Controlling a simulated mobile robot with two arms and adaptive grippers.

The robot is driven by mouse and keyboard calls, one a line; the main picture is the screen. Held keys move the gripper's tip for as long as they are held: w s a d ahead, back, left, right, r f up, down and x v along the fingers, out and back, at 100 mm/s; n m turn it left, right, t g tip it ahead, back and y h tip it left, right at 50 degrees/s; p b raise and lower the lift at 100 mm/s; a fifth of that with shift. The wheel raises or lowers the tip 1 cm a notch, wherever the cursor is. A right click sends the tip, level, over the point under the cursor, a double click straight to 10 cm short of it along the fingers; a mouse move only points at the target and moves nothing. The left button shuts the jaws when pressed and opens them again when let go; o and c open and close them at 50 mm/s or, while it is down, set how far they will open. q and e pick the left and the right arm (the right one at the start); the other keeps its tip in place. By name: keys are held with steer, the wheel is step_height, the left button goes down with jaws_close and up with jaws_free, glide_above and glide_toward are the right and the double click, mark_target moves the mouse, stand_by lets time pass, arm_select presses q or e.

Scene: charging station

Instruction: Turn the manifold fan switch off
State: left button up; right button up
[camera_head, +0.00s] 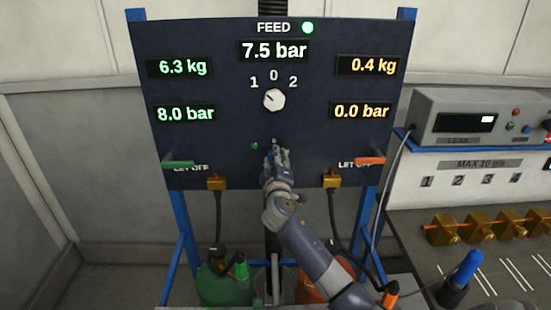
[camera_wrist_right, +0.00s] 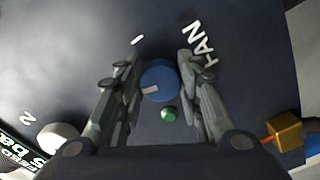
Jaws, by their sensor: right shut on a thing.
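The fan switch is a round blue knob (camera_wrist_right: 159,80) with a white pointer mark, on the dark panel (camera_head: 220,140). In the right wrist view its pointer lies toward the lower left, away from the printed 1. The word FAN (camera_wrist_right: 198,45) is printed beside it. A small dull green lamp (camera_wrist_right: 169,114) sits next to the knob; it also shows in the head view (camera_head: 254,146). My right gripper (camera_wrist_right: 157,82) is shut on the knob, with a finger on either side. In the head view my right gripper (camera_head: 276,156) largely hides the knob. My left gripper is out of view.
The white feed selector (camera_head: 274,99) is above, under a bright green lamp (camera_head: 307,27). A green lever (camera_head: 178,163) and an orange lever (camera_head: 370,161) flank my right arm. A bench with a leak tester (camera_head: 470,117) and brass fittings stands at right.

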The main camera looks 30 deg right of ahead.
steer(key=shift+r+n+p, duration=0.1)
steer(key=shift+n+p, duration=0.3)
steer(key=shift+n, duration=0.9)
steer(key=o, duration=1.1)
steer(key=v, duration=1.2)
steer(key=shift+d, duration=0.1)
